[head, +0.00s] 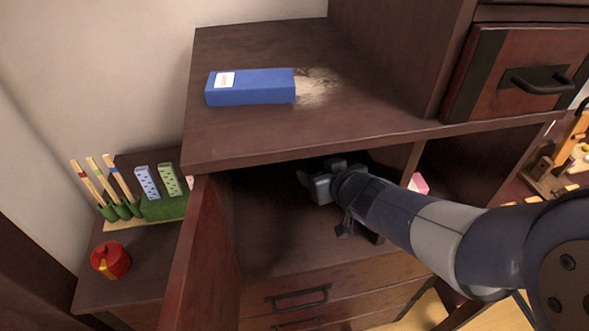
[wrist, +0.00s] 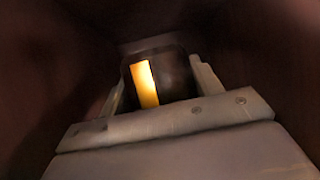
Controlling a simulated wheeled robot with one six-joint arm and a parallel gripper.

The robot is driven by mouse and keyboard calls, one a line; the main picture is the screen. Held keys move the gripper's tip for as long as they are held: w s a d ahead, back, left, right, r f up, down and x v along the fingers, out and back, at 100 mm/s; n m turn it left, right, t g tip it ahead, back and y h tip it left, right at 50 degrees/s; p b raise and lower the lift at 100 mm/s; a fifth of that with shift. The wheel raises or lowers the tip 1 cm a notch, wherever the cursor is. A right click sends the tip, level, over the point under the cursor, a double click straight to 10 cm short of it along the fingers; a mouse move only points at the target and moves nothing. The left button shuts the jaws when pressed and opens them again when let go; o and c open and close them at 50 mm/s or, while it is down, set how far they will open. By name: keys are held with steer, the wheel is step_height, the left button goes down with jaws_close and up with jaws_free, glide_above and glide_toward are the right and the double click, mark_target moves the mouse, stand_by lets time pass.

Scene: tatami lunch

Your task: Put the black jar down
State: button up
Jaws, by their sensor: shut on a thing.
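The black jar (wrist: 176,78) shows in the wrist view as a dark, rounded body with a yellow-orange strip on its front. My gripper (wrist: 158,82) is shut on it, with one pale finger at each side. In the head view my gripper (head: 316,184) is inside the dark open compartment of the wooden cabinet (head: 290,250), under its top board. The jar cannot be made out in the head view. Whether its base touches the compartment floor cannot be told.
An open door (head: 203,250) stands left of the compartment, and a divider (head: 413,160) stands to its right. A blue box (head: 250,87) with spilled grains lies on the top. A red jar (head: 110,260) stands on the low left shelf. A pink item (head: 418,183) sits past the divider.

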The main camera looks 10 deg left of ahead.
mark_target(318, 210)
steer(key=shift+w+d+f, duration=0.1)
steer(key=shift+f, duration=0.1)
step_height(318, 210, down, 10)
steer(key=b, duration=0.7)
steer(key=shift+r, duration=0.25)
steer(key=shift+f+b, duration=0.2)
steer(key=shift+b, duration=0.15)
steer(key=o, duration=1.1)
